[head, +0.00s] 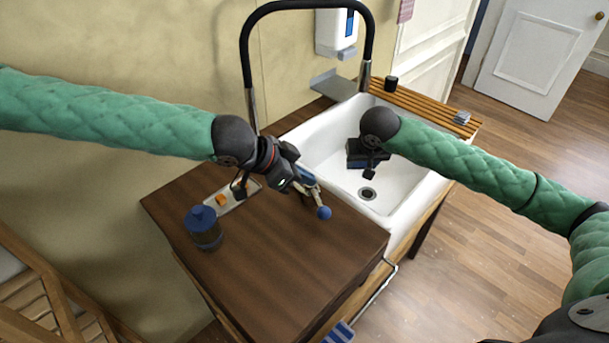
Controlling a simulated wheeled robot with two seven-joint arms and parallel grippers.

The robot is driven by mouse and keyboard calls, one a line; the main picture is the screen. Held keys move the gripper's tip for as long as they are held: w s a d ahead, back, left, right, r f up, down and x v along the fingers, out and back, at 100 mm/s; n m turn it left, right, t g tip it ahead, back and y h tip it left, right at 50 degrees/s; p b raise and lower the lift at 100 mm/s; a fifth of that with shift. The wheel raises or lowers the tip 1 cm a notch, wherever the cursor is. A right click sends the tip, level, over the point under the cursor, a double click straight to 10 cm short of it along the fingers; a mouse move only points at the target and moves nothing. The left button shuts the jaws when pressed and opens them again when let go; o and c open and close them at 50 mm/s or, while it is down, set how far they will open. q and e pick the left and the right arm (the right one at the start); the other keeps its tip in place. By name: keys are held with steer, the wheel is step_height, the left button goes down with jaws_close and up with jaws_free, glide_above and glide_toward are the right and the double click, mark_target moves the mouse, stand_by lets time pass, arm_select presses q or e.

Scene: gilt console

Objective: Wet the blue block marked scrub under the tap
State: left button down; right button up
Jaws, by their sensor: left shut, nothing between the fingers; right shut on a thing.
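No water stream can be made out. My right gripper (368,172) is down inside the basin, pointing downward and shut on a dark blue thing, likely the blue block (357,164). The block is mostly hidden by the gripper, and its scrub mark cannot be seen. My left gripper (306,182) is shut and empty over the wooden counter, close beside a lever with a blue ball end (324,213). Whether it touches the lever cannot be told.
A blue-lidded jar (204,238) and a small tray (238,202) with an orange piece stand on the counter (270,265). A slatted board (425,106) with a dark cup (391,83) spans the sink's far side. A soap dispenser (332,35) hangs on the wall.

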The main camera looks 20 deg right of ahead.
steer(key=s, duration=0.2)
steer(key=s+a+b, duration=0.1)
steer(key=s, duration=0.1)
steer(key=shift+a, duration=0.1)
stand_by(0.3)
steer(key=shift+s, duration=0.1)
stand_by(1.1)
steer(key=s+a+r+b, duration=0.1)
steer(key=s+r, duration=0.3)
steer(key=shift+s+a, duration=0.25)
steer(key=shift+s, duration=0.1)
stand_by(0.3)
stand_by(1.0)
